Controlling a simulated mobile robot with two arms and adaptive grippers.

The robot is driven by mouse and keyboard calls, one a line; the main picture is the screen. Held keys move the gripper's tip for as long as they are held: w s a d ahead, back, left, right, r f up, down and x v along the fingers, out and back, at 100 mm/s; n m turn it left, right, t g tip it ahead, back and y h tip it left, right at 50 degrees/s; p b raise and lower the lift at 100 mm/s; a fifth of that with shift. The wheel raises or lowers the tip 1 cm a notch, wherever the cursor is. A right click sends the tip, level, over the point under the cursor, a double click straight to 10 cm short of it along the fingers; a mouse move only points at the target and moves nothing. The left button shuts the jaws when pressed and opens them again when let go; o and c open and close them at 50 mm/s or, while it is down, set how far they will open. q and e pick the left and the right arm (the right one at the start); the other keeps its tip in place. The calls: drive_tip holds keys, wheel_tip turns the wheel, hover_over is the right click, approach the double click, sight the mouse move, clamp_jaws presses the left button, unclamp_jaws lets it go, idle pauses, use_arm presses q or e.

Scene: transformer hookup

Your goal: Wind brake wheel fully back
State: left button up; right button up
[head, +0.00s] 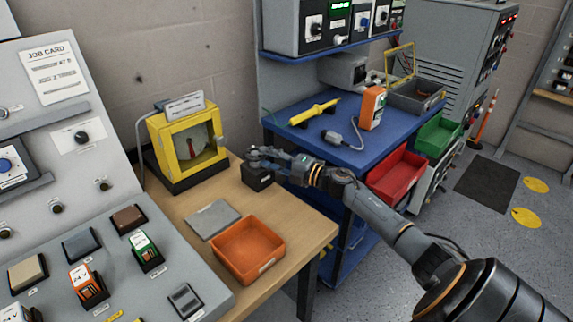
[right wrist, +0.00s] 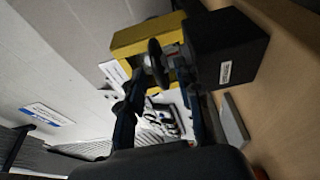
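The brake wheel (right wrist: 156,58) appears to be the dark round disc seen nearly edge-on in the right wrist view. It is beside a black box (right wrist: 230,48) with a white label. My right gripper (head: 268,160) is at the top of this box and covers much of the wheel there. In the right wrist view my right gripper (right wrist: 162,76) is open, its fingertips on either side of the disc; contact is unclear. My left gripper is out of view.
An orange tray (head: 247,250) and a grey plate (head: 212,218) lie nearer on the table (head: 300,236). A blue bench (head: 345,150) with a yellow tool and a handheld device is behind my right arm.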

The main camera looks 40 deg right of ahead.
drive_tip(key=v, duration=0.7)
drive_tip(key=shift+o, duration=0.2)
drive_tip(key=shift+r, duration=0.1)
